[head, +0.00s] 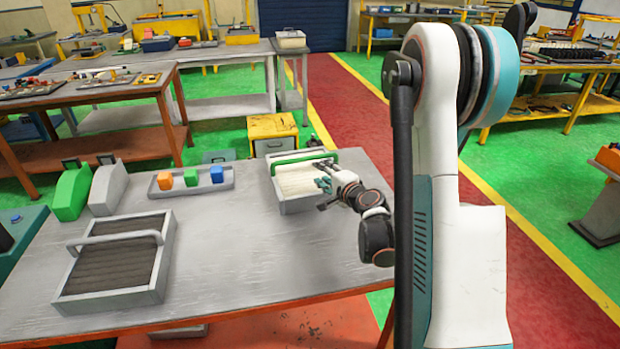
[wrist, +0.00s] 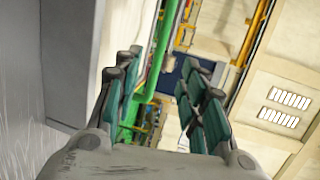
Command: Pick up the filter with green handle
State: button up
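The filter with the green handle (head: 300,194) is a grey-framed tray with a pale pleated top, on the right part of the grey table. Its green handle (head: 290,158) arches over the far part of the frame. My gripper (head: 324,183) is at the filter's right side, low and pointing left across it. In the wrist view my gripper (wrist: 160,68) has its fingers spread with nothing gripped. The green handle (wrist: 158,62) shows as a slanting bar in the gap, nearer the left fingers. I cannot tell whether it lies fully between the fingertips.
Another filter with a grey handle (head: 112,278) lies at the table's front left. A grey tray (head: 206,187) holds orange, green and blue blocks. Green (head: 72,191) and grey (head: 107,186) wedge-shaped blocks stand at the left. The table's middle is clear.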

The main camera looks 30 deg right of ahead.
aim_at(307, 160)
jog(key=shift+s+d+f, duration=0.1)
jog(key=shift+d+f, duration=0.15)
jog(key=shift+d, duration=0.1)
jog(key=shift+w+f+m, duration=0.1)
jog(key=shift+w+m, duration=0.15)
jog(key=shift+m, duration=0.05)
jog(key=b+x, duration=0.1)
jog(key=x, duration=0.6)
jog(key=shift+b, duration=0.35)
jog(key=shift+r+b+x, duration=0.2)
jog(key=shift+b+x, duration=0.35)
jog(key=shift+x, duration=1)
jog(key=shift+r+b+x, duration=0.15)
jog(key=shift+b+x, duration=0.4)
jog(key=shift+x, duration=0.95)
jog(key=shift+w+a, duration=0.1)
grip_shut()
